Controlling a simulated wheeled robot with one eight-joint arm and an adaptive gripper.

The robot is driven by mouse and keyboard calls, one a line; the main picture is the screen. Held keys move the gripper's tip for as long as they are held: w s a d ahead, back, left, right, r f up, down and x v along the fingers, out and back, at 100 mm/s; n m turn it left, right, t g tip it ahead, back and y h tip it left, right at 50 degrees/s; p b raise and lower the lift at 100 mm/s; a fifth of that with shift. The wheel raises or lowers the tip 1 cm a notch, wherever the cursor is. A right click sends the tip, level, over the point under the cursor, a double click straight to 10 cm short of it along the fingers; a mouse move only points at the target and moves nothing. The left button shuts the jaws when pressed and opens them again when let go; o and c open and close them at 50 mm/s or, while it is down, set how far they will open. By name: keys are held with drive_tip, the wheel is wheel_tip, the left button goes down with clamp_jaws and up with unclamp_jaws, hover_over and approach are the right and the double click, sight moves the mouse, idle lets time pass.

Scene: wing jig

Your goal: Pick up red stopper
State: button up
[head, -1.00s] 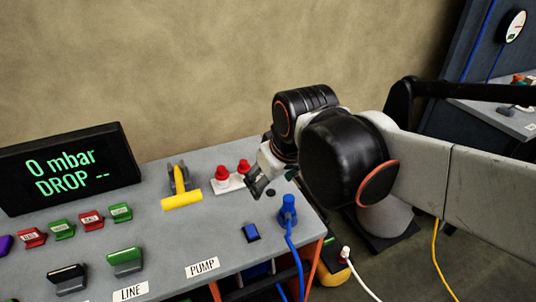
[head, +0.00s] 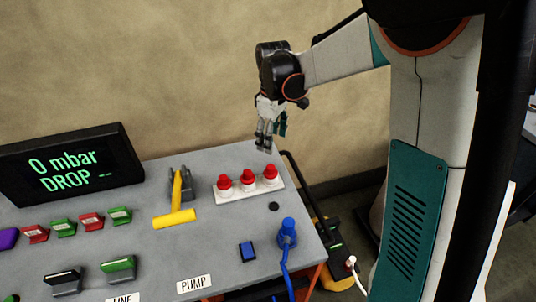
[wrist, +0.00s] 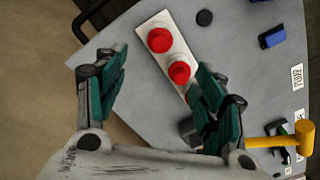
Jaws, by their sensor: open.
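Three red stoppers stand in a row on a white strip (head: 250,190) on the grey bench: a left one (head: 225,182), a middle one (head: 248,176) and a right one (head: 270,171). My gripper (head: 265,148) is above the bench's back edge, just behind the right stopper, pointing down and empty. In the wrist view the open fingers of my gripper (wrist: 155,95) are spread wide. Two red stoppers show there, one (wrist: 159,40) near the strip's end and one (wrist: 179,72) beside the right-hand finger.
A black round piece (head: 274,206), a blue plug with cable (head: 287,230) and a blue switch (head: 247,251) are in front. A display (head: 68,168) and coloured blocks are at left.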

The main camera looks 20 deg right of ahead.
sight(271, 166)
drive_tip(key=f+b, duration=0.1)
drive_tip(key=f, duration=0.6)
drive_tip(key=f+b, duration=0.2)
drive_tip(key=f, duration=0.5)
drive_tip(key=shift+w+a+f, duration=0.1)
drive_tip(key=shift+w, duration=0.1)
drive_tip(key=c, duration=1.1)
